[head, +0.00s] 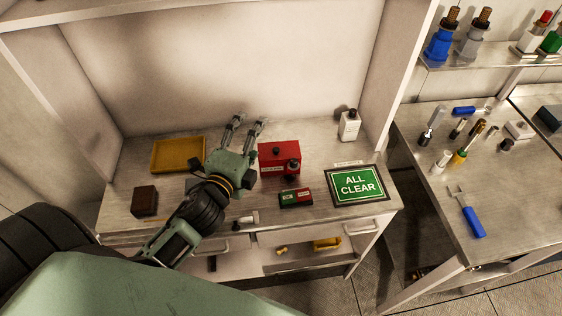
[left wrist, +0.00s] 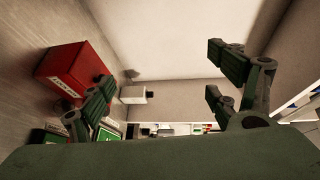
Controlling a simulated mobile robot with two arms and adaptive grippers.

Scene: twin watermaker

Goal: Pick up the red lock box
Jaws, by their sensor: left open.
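The red lock box (head: 280,157) sits on the metal bench in the head view, with a dark knob on top and a dark cylindrical part at its front right. My left gripper (head: 248,119) is open and empty. It is to the left of the box and reaches past it towards the back wall, apart from the box. In the left wrist view the red lock box (left wrist: 75,72) is at the left, beside the lower-left finger. The gripper (left wrist: 165,85) shows its fingers spread wide with nothing between them. My right gripper is not in view.
A yellow tray (head: 160,171) and a brown block (head: 145,201) are at the left of the bench. An open drawer (head: 300,258) is below.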

